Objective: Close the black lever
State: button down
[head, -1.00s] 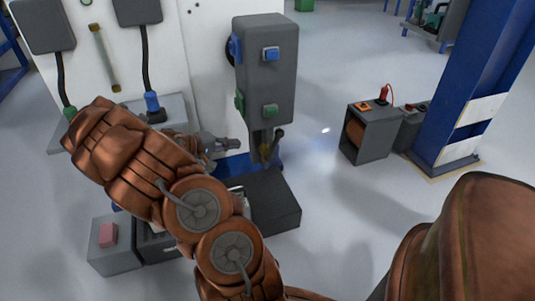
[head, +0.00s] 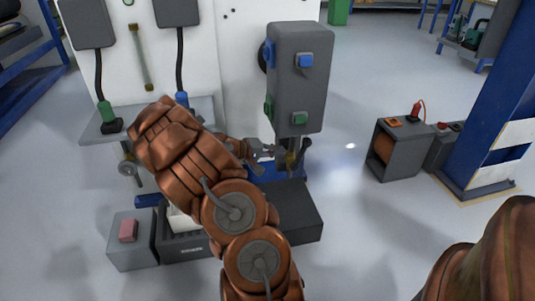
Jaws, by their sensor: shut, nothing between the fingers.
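The black lever (head: 304,149) is a small dark handle, tilted up and to the right, below the grey control box (head: 297,95). It stands beside a small brass-coloured piece (head: 290,161). My gripper (head: 271,152) is shut and empty, just left of the brass piece and the lever, pointing right. It looks apart from the lever, but I cannot tell the depth of the gap. My copper-coloured arm hides part of the machine left of the gripper. The lower end of the lever is hard to make out.
The control box carries blue and green buttons and hangs close above the lever. A dark base box (head: 300,215) lies below. A grey box with a pink-red button (head: 128,231) stands at the lower left. Floor is clear between the machine and the open grey cabinet (head: 402,158) at right.

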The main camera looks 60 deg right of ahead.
aim_at(301, 151)
jog(key=b+x, duration=0.1)
jog(key=x, duration=0.4)
jog(key=shift+s+d+f, duration=0.15)
jog(key=shift+s+f, duration=0.05)
jog(key=shift+s+d+f+b, duration=0.15)
jog(key=shift+s+d+b, duration=0.25)
jog(key=shift+d, duration=0.15)
jog(key=shift+d, duration=0.1)
jog(key=shift+s+d+b, duration=0.3)
jog(key=shift+s+b, duration=0.1)
jog(key=shift+b, duration=0.15)
jog(key=shift+w+a, duration=0.1)
jog(key=r+p+v, duration=0.1)
jog(key=p+v, duration=0.2)
jog(key=v, duration=1)
jog(key=shift+r, duration=0.4)
